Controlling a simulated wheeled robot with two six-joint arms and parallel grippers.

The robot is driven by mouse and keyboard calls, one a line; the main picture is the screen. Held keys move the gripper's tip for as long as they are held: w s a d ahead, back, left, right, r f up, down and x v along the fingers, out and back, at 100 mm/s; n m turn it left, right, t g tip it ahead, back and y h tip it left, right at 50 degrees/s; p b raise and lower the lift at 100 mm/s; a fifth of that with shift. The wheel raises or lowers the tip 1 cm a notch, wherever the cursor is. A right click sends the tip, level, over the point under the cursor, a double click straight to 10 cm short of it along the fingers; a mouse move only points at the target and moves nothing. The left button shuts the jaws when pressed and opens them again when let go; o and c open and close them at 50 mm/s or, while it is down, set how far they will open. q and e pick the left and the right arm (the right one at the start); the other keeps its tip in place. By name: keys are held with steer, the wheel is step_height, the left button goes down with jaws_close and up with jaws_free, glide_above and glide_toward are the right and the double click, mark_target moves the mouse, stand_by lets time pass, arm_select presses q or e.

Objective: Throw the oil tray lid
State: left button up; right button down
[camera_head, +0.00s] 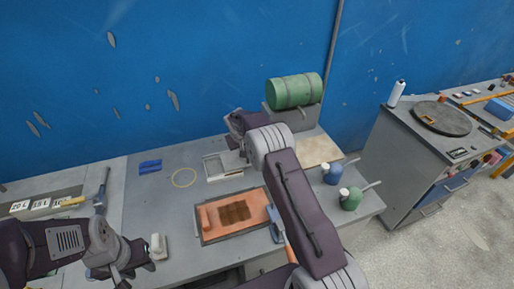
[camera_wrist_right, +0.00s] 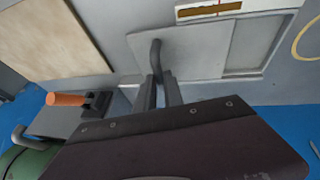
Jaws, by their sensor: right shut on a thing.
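The lid is a flat light-grey plate (camera_wrist_right: 195,50) with a bent grey handle (camera_wrist_right: 156,52), seen in the right wrist view. My right gripper (camera_wrist_right: 159,88) is shut on the handle, with the plate beyond the fingertips. The lid lies over or just above the shallow pale oil tray (camera_head: 211,168); I cannot tell whether they touch. A brownish strip shows in a pale-rimmed opening beside the lid. In the head view my right gripper (camera_head: 240,150) is partly hidden by its own wrist.
An orange mould (camera_head: 215,218) with brown cells lies in front of the tray. A green drum (camera_head: 294,91) stands behind my right arm. Blue (camera_head: 332,174) and green (camera_head: 350,199) oil cans stand to the right. A yellow ring (camera_head: 184,178) lies left, with bare tabletop around it.

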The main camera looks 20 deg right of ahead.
glide_above(226, 163)
steer(key=shift+w+d, duration=0.15)
steer(key=shift+d, duration=0.15)
steer(key=c, duration=1.5)
jaws_free()
steer(key=shift+a, duration=0.15)
steer(key=shift+o, duration=0.2)
steer(key=shift+a, duration=0.1)
steer(key=shift+b, duration=0.3)
steer(key=shift+r, duration=0.3)
steer(key=b+v, duration=0.1)
steer(key=v, duration=0.7)
steer(key=shift+s+r, duration=0.2)
steer(key=shift+r, duration=0.05)
steer(key=shift+a, duration=0.1)
